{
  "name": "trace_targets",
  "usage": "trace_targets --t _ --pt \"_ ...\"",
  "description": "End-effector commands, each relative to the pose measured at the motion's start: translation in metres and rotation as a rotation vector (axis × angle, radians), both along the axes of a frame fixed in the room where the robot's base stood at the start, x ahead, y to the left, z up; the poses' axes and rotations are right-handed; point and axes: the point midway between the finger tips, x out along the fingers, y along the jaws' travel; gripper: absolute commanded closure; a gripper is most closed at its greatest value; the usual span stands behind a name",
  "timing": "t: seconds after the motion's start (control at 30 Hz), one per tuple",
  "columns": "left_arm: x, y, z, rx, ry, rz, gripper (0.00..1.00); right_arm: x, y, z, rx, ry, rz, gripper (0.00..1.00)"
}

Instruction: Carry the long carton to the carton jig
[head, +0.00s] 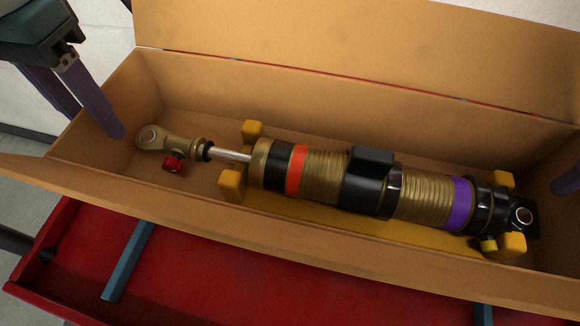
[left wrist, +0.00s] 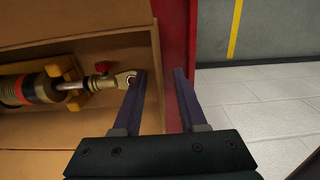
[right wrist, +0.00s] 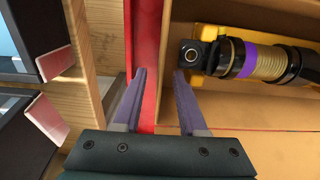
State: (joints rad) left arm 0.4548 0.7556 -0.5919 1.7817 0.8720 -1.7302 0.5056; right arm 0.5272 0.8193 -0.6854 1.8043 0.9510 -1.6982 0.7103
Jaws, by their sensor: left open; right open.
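The long carton (head: 350,262) is an open brown box with its lid flap raised at the back. A gold and black shock absorber (head: 320,170) lies inside it on a yellow cradle (head: 300,204). My left gripper (head: 97,125) is open at the carton's left end, one finger inside; in the left wrist view (left wrist: 160,72) the end wall shows between the fingers. Only a fingertip of my right gripper (head: 566,182) shows at the head view's right edge. In the right wrist view (right wrist: 160,72) it is open, with the carton's other end wall between its fingers. I cannot identify the carton jig.
The carton rests over a red tray or cart top (head: 200,270) with a raised rim and blue-grey strips (head: 128,262). In the right wrist view, wooden boards (right wrist: 100,35) and dark bins with pale labels (right wrist: 30,40) stand close beside the red edge. Tiled floor (left wrist: 255,105) lies beyond the left end.

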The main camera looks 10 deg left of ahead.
Motion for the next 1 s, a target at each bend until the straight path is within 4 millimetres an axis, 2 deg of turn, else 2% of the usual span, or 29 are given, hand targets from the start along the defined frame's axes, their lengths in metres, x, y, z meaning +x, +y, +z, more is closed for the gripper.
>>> trace_targets --t 0.1,0.3,0.7,1.0 --pt "-0.001 -0.001 -0.021 -0.002 0.004 0.001 0.59 -0.001 0.0 -0.021 0.0 0.004 -0.002 0.59" --pt "0.0 -0.001 -0.042 -0.001 0.001 -0.001 0.59 0.0 0.0 -0.042 0.0 0.001 -0.001 0.59" --pt "0.0 0.0 -0.048 0.0 -0.001 -0.001 0.59 0.0 0.0 -0.049 0.0 -0.001 0.0 0.59" --pt "0.0 0.0 -0.048 0.0 -0.001 -0.001 0.93 0.0 0.0 -0.048 0.0 -0.001 -0.001 0.93"
